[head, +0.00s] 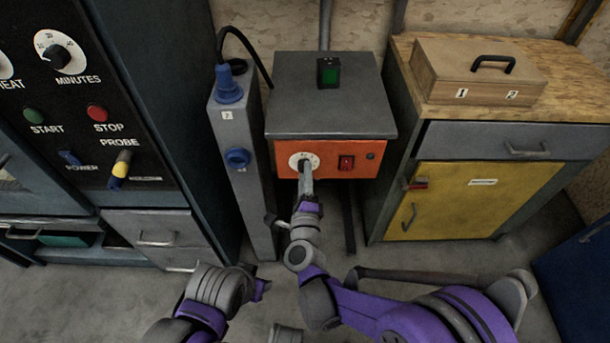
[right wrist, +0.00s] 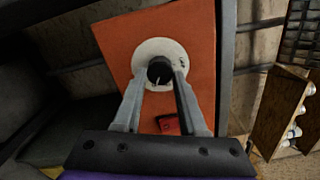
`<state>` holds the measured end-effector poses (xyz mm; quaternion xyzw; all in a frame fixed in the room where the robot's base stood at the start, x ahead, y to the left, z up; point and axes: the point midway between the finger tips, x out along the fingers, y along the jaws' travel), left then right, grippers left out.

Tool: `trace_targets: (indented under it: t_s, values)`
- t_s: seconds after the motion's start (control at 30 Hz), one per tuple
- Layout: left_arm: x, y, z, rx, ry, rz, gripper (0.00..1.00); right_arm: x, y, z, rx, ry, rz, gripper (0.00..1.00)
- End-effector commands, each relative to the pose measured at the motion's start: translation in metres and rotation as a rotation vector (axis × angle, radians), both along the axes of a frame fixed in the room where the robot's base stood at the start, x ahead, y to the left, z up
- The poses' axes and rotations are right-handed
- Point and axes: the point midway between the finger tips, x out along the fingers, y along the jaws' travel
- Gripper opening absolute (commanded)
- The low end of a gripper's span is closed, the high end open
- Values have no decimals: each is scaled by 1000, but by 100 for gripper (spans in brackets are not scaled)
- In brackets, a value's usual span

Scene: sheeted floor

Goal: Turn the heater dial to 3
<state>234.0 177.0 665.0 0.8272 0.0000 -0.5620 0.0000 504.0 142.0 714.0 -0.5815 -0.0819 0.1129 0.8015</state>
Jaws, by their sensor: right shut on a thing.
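The heater (head: 335,105) is a grey box with an orange front panel. Its dial is a white disc (head: 298,159) with a black knob, at the left of the panel. In the right wrist view the black knob (right wrist: 159,71) sits between the fingertips of my right gripper (right wrist: 160,76), in front of the white disc. My right gripper (head: 306,170) is shut on the knob; in the head view it hides part of the dial. The dial's numbers are too small to read. My left arm shows at the bottom, but its fingers are not visible.
A red switch (head: 346,162) is right of the dial. A grey post with blue plugs (head: 237,158) stands close on the left. A yellow-doored cabinet (head: 480,200) with a wooden case (head: 475,75) on top is on the right. A control panel (head: 75,100) is at far left.

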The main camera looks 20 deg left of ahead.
Motion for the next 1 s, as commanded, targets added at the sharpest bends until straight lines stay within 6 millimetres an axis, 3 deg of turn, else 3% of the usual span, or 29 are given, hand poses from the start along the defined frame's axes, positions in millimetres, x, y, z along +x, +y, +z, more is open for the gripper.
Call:
trace_targets:
  t_s: [0.07,0.1,0.23,0.63,1.0]
  values:
    - [0,0,0,0,0,0,50,-1,0,0,2,1,1,0]
    - [0,0,0,0,0,0,50,0,0,0,2,1,1,48]
    - [0,0,0,0,0,0,50,0,0,0,1,1,0,72]
    - [0,0,2,0,0,0,50,-8,-2,0,-1,-1,1,72]
    - [-1,0,10,0,-2,0,50,-76,-21,1,0,0,3,72]
